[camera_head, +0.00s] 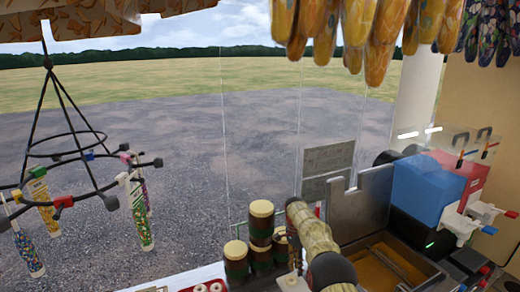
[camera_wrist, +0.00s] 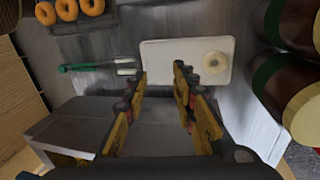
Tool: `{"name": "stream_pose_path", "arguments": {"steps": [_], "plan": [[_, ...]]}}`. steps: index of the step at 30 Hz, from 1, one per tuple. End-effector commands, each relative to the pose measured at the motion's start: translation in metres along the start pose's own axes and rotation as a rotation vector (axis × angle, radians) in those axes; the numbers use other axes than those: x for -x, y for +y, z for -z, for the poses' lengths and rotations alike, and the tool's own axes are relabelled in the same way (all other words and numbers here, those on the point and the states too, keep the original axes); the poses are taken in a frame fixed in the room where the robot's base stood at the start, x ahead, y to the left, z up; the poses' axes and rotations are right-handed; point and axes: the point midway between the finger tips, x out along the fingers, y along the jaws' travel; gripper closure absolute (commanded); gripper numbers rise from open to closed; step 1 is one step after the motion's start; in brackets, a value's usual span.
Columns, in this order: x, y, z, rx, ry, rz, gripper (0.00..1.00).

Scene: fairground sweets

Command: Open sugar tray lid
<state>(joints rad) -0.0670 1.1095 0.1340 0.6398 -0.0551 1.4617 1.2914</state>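In the wrist view my gripper (camera_wrist: 162,85) is open, its two yellow-and-black fingers spread with nothing between them. Below and behind the fingers is a grey metal box-like surface (camera_wrist: 75,122) with a flat top; it may be the sugar tray lid, but I cannot tell. In the head view a steel tray (camera_head: 425,262) with a brown inside stands at the lower right, partly hidden by my arm. An upright steel plate (camera_head: 362,208) rises behind it. My gripper's fingertips are not visible in the head view.
A white board (camera_wrist: 165,58) with a pale doughnut (camera_wrist: 215,62) lies beyond the fingers, beside a green-handled tool (camera_wrist: 85,67). Orange doughnuts (camera_wrist: 67,9) sit on a dark rack. Large jars (camera_wrist: 278,85) stand close on the right. A blue-and-red machine (camera_head: 430,190) stands right of the plate.

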Motion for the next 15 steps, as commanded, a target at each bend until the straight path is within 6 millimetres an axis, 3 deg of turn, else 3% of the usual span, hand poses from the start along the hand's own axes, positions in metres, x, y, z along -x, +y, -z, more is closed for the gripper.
{"name": "stream_pose_path", "arguments": {"steps": [7, 15], "plan": [[-0.003, -0.009, 0.001, 0.162, 0.011, 0.034, 0.73], [-0.051, 0.007, -0.008, 0.388, -0.013, -0.005, 0.73]]}}
